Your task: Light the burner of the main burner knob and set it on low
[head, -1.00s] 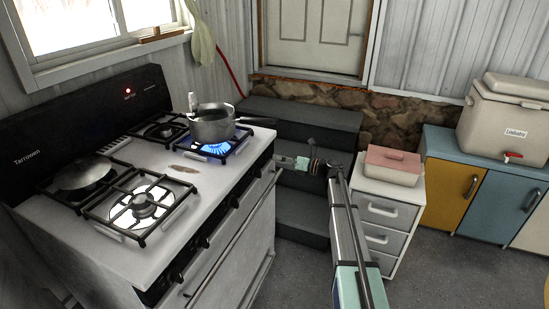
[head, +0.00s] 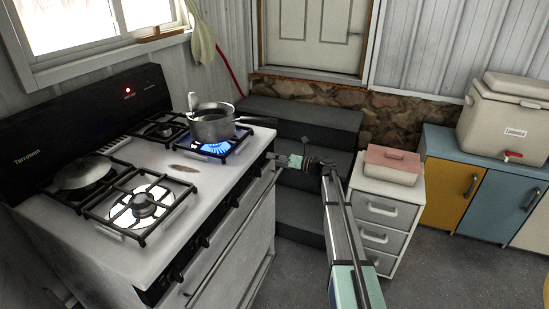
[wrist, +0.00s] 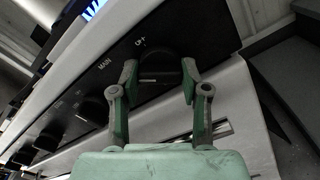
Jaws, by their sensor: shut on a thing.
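The main burner knob (wrist: 160,68) is a dark round knob on the black front panel, beside the word MAIN in the wrist view. My gripper (wrist: 159,72) has a finger on each side of the knob and is shut on it. In the head view my gripper (head: 278,160) is at the right end of the stove front, where the knob itself is hard to make out. A blue flame (head: 215,148) burns on the right front burner under a grey saucepan (head: 212,127). The flame also shows in the wrist view (wrist: 92,9).
The white stove (head: 225,172) has several more knobs (wrist: 92,108) along its front, and an oven handle (head: 235,250) below. A lidded pan (head: 84,175) sits on a left burner. Dark steps (head: 300,212) and a white drawer unit (head: 380,237) stand to the right.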

